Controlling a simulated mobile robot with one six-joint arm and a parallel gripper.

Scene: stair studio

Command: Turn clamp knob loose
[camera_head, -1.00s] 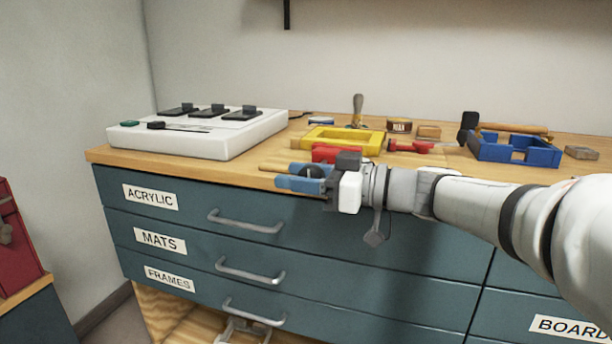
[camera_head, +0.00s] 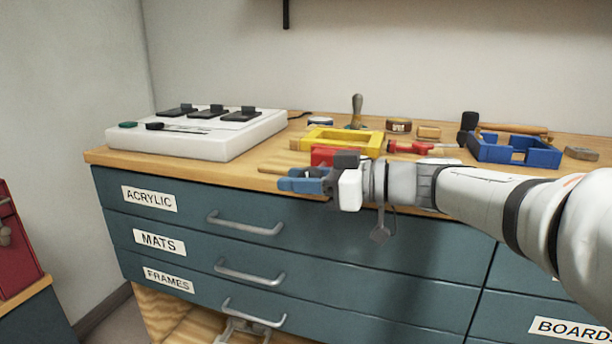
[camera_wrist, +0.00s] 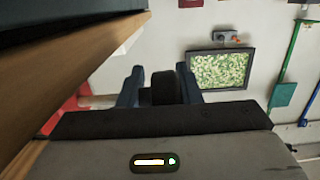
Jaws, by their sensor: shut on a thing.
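My gripper (camera_head: 302,181) is at the front edge of the bench, with its blue fingers pointing left in the head view. In the wrist view, the fingers (camera_wrist: 160,84) are shut on the black clamp knob (camera_wrist: 163,90), one on each side. The knob is mostly hidden by the fingers in the head view. A red block (camera_head: 330,153), which looks like the clamp's body, is on the bench top just behind my gripper. A red part also shows at the left in the wrist view (camera_wrist: 72,108). How the knob joins the clamp is hidden.
Behind the gripper lie a yellow frame (camera_head: 345,134) and a red-handled tool (camera_head: 410,147). A blue frame (camera_head: 515,150) is at the right, a white switch box (camera_head: 195,140) at the left. Drawers with a metal handle (camera_head: 245,222) are below the bench edge.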

